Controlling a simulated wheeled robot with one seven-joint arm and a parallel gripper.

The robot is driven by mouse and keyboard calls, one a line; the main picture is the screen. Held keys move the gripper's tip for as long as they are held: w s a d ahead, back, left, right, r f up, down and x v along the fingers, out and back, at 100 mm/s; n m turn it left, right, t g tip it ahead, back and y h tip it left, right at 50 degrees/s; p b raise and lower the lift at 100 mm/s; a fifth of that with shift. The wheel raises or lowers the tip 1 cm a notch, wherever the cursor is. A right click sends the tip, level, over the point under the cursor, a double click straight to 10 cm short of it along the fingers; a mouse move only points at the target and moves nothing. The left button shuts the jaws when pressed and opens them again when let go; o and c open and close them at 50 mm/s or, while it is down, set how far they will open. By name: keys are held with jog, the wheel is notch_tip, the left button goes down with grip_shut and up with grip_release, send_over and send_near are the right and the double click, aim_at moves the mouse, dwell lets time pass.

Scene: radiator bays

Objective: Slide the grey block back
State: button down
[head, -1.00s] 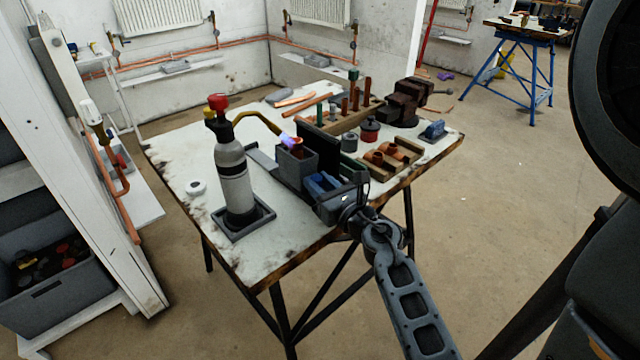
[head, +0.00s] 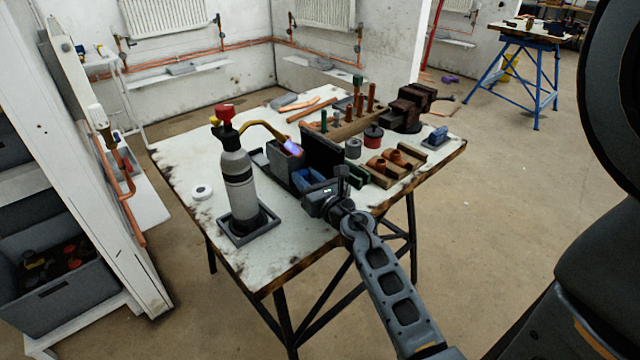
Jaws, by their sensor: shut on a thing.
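The grey block (head: 283,160) is a box shape on a dark rail (head: 261,160) in the middle of the table, left of an upright black panel (head: 322,155). A gas torch (head: 238,180) stands in a tray at left, its brass neck reaching over the block with a bluish-purple flame at its tip. My gripper (head: 310,180) is at the near side of the block, by a blue part, and is shut on the block. The exact contact is hidden by the gripper body.
Copper fittings on wooden strips (head: 385,165), a red-black tin (head: 373,137) and a rack of upright rods (head: 358,118) are to the right. A vice (head: 410,105) stands at the back. The table's left side is mostly clear.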

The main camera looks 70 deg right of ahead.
aim_at(286, 164)
jog(key=x, duration=0.5)
jog(key=a+x, duration=0.1)
jog(key=x, duration=0.2)
jog(key=shift+w, duration=0.4)
jog(key=c, duration=0.8)
grip_release()
jog(key=shift+w+d, duration=0.1)
jog(key=v, duration=0.8)
